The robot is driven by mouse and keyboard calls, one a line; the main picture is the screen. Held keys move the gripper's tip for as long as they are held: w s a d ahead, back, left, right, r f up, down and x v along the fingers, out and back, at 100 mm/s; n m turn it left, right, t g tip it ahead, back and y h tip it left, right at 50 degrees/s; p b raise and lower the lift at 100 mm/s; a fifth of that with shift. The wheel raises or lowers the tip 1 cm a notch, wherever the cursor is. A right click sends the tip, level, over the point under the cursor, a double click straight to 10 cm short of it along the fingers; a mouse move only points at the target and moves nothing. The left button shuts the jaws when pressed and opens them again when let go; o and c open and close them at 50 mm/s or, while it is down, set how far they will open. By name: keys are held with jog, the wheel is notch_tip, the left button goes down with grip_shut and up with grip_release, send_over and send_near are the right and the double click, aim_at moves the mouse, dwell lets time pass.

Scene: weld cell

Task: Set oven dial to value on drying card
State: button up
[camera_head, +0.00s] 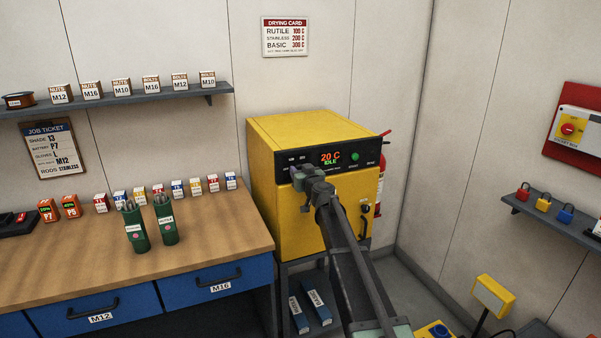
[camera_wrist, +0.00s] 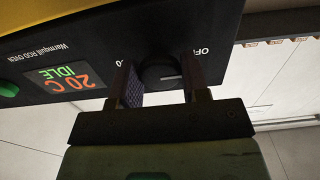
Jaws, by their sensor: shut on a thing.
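The yellow rod oven (camera_head: 290,215) stands right of the bench; its display (camera_head: 331,158) reads 20 C, IDLE. My gripper (camera_head: 302,172) is at the left of the oven's black panel and hides the dial in the head view. In the wrist view, my gripper (camera_wrist: 162,88) has a finger on each side of the round black dial (camera_wrist: 158,72) and is shut on it. The dial's white mark points right in that view, near OFF. The drying card (camera_head: 285,37) on the wall reads rutile 100 C, stainless 200 C, basic 300 C.
The job ticket (camera_head: 50,148) on the wall lists rods: stainless. Two green rod holders (camera_head: 134,228) stand on the bench (camera_head: 60,260). A green button (camera_head: 355,156) sits right of the display. A red extinguisher (camera_head: 379,190) is behind the oven's right side.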

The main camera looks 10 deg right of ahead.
jog(key=shift+m, duration=18)
jog(key=o, duration=0.9)
